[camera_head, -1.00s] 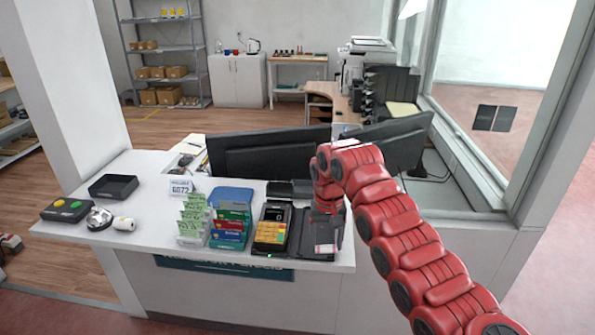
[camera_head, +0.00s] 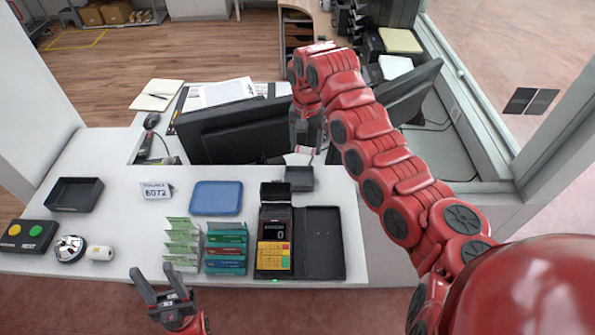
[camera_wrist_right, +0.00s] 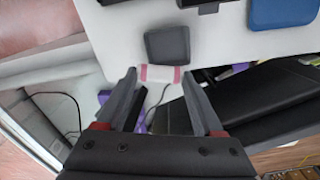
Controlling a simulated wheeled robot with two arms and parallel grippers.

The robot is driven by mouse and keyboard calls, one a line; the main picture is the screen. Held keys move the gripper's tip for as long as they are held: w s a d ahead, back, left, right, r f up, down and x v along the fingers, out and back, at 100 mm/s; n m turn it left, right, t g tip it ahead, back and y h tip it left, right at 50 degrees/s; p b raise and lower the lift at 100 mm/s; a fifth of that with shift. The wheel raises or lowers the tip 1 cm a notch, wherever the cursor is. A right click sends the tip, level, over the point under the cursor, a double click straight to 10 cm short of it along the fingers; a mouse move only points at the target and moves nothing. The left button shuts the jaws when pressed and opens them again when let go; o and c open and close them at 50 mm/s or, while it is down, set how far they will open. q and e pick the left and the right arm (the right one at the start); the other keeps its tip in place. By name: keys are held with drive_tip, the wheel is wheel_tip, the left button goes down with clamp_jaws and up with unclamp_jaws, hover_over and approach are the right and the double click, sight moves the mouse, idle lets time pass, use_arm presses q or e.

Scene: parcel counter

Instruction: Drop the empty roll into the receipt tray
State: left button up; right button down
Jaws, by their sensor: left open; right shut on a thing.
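My right gripper (camera_head: 305,140) is shut on the empty roll (camera_head: 304,150), a small white cylinder with pinkish ends. In the right wrist view the roll (camera_wrist_right: 157,73) sits between the fingertips (camera_wrist_right: 157,78). A small dark square tray (camera_head: 299,178) on the counter's back edge appears just below the roll in the head view; it also shows in the right wrist view (camera_wrist_right: 167,45), just beyond the roll. The height of the roll above it is hard to tell. My left gripper (camera_head: 163,285) is open and empty in front of the counter's front edge.
A card terminal (camera_head: 274,240) with a black panel beside it stands near the tray. Card racks (camera_head: 226,245), a blue pad (camera_head: 216,197), a larger black tray (camera_head: 75,195), a bell (camera_head: 69,248) and another white roll (camera_head: 100,252) lie further left. Monitors (camera_head: 235,130) stand behind.

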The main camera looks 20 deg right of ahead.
drive_tip(key=shift+s+d+f, duration=0.1)
drive_tip(key=shift+s+f, duration=0.1)
drive_tip(key=shift+f, duration=0.4)
drive_tip(key=shift+s+f, duration=0.1)
drive_tip(key=shift+f, duration=0.2)
drive_tip(key=shift+w+f, duration=0.2)
drive_tip(key=shift+f, duration=1.5)
unclamp_jaws()
